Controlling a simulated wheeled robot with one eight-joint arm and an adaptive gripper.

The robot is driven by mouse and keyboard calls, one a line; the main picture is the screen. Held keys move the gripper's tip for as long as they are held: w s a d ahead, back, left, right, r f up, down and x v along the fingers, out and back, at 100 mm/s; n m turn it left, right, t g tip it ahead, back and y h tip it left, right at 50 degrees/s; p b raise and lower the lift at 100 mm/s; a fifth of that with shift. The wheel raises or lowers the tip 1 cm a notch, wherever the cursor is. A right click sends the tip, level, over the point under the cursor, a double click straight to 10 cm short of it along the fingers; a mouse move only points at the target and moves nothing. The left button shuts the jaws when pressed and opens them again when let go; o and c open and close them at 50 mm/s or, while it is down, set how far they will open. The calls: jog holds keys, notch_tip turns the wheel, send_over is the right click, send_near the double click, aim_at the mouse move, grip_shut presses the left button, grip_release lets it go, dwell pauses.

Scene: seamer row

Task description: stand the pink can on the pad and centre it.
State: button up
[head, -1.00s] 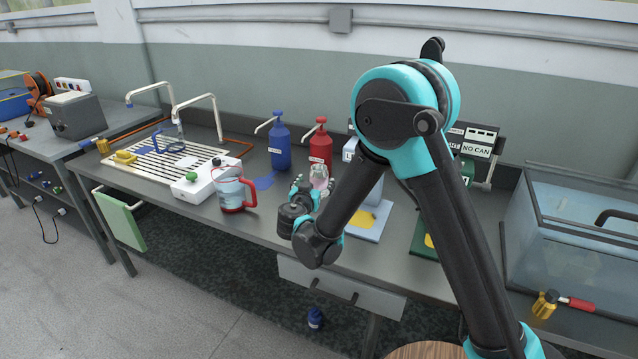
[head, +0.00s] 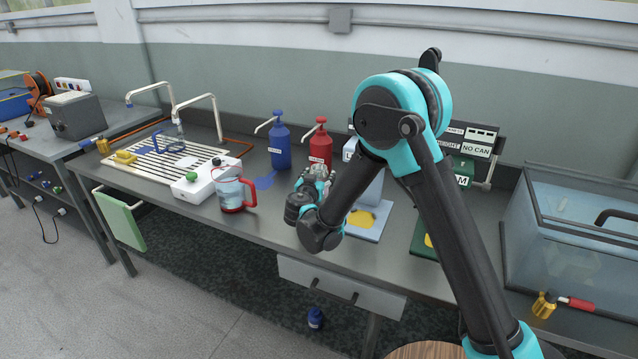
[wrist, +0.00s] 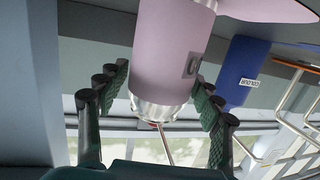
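The pink can (wrist: 172,55), with a silver end and a dark mark on its side, fills the middle of the wrist view. In the head view only a small part of it (head: 320,170) shows behind my gripper (head: 312,187), in front of the red bottle. My gripper (wrist: 163,95) has one finger on each side of the can. The fingers are apart, with a thin gap at the left finger; contact at the right one is unclear. A light-blue pad (head: 376,234) with a yellow disc lies right of my gripper, partly behind my arm.
A blue pump bottle (head: 281,146) and a red one (head: 320,148) stand behind. A green base (head: 422,240) and a glass tank (head: 570,235) are right. The bench front has free room.

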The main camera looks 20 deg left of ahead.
jog(key=c, duration=1.2)
